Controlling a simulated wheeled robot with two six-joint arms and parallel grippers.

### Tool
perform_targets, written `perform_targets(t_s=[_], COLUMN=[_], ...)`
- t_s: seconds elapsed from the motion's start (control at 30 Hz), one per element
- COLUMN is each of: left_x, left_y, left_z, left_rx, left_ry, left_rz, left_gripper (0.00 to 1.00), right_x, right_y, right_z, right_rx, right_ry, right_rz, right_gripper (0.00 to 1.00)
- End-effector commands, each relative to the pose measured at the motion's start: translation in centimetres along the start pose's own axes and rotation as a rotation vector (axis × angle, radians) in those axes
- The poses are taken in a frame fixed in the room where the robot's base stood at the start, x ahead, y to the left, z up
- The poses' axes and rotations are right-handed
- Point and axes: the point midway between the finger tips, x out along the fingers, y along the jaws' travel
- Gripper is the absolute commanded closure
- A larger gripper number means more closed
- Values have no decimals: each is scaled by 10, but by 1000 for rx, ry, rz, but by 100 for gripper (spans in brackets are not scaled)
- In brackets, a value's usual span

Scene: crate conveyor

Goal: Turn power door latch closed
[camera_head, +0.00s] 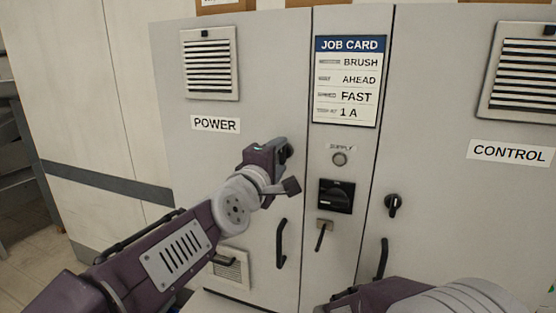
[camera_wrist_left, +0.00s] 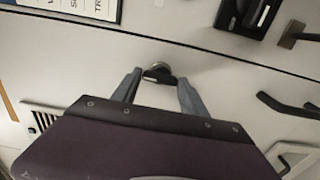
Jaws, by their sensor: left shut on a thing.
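The POWER door (camera_head: 262,100) is the grey cabinet door left of the job card, and it looks closed. Its dark latch (camera_wrist_left: 158,72) shows in the left wrist view between the fingertips; in the head view the gripper mostly hides it. My left gripper (camera_head: 284,153) is at the door's right edge, and its fingers also show in the left wrist view (camera_wrist_left: 160,84). It is shut on the latch. The latch's exact angle is hard to tell. My right gripper is out of view; only part of that arm shows at the bottom right.
The POWER door's black handle (camera_head: 281,243) is below the gripper. To the right are a black rotary switch (camera_head: 336,196), a small lever (camera_head: 322,235) and the CONTROL door's latch (camera_head: 393,205) and handle (camera_head: 382,258). A job card (camera_head: 347,82) is above the switch.

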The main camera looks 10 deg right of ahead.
Motion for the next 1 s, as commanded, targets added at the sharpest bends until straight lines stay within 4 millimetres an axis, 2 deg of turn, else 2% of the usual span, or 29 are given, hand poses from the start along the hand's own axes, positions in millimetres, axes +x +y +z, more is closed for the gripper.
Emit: perform_targets(t_s=[0.5,0.53,0.6,0.9,1.0], left_x=[0,0,0,-1,-11], left_y=[1,1,1,0,0], left_z=[0,0,0,0,0], left_rx=[-19,-19,-18,-18,-18], left_ry=[0,0,0,0,0], left_rz=[2,2,2,1,3], left_gripper=[90,46,27,27,27], right_x=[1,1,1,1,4], right_y=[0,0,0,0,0], right_z=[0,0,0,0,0], right_rx=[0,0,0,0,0], right_ry=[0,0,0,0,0], right_rz=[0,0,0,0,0], right_gripper=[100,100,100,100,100])
